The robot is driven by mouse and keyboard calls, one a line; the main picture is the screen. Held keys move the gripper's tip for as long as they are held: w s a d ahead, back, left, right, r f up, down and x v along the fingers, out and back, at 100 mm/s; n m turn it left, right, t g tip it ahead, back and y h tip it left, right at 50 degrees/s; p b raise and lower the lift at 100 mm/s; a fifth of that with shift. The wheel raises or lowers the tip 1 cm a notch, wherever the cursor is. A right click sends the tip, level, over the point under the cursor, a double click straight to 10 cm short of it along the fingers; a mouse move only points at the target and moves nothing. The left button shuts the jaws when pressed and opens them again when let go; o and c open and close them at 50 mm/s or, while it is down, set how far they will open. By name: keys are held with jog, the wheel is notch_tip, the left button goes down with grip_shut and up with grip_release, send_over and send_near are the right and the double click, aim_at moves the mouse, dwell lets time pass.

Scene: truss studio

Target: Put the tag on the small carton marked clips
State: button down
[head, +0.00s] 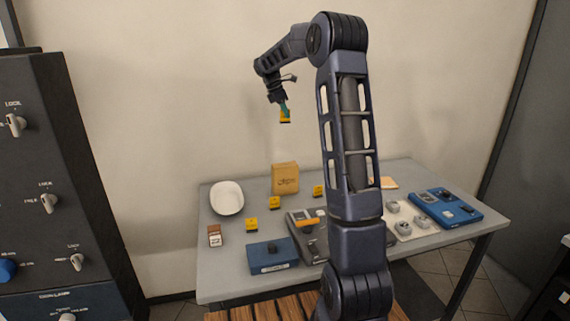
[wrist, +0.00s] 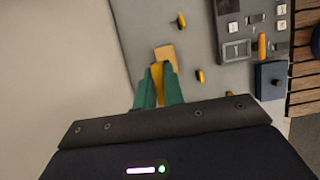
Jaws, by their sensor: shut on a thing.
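The small tan carton (head: 285,179) stands upright near the back edge of the table, with dark handwriting on its front face that looks like "clips". My gripper (head: 284,106) is high above the table, over the carton, with its green fingers shut on a yellow tag (head: 286,116) with dark marking. In the wrist view the tag (wrist: 156,80) sits between the green fingers (wrist: 157,86). The carton (wrist: 164,53) shows just beyond the fingertips, apart from the tag in height.
Similar yellow pieces (head: 275,203) lie on the grey table (head: 228,284). A white bowl (head: 227,198), small brown box (head: 214,235), blue box (head: 272,256), grey device (head: 299,218), white tray (head: 424,230) of grey parts and blue device (head: 458,219) stand around. My arm hides some of the middle.

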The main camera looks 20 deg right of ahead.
notch_tip(320, 180, down, 20)
jog(key=shift+r, duration=0.15)
dwell(0.5)
jog(key=c, duration=1.5)
grip_release()
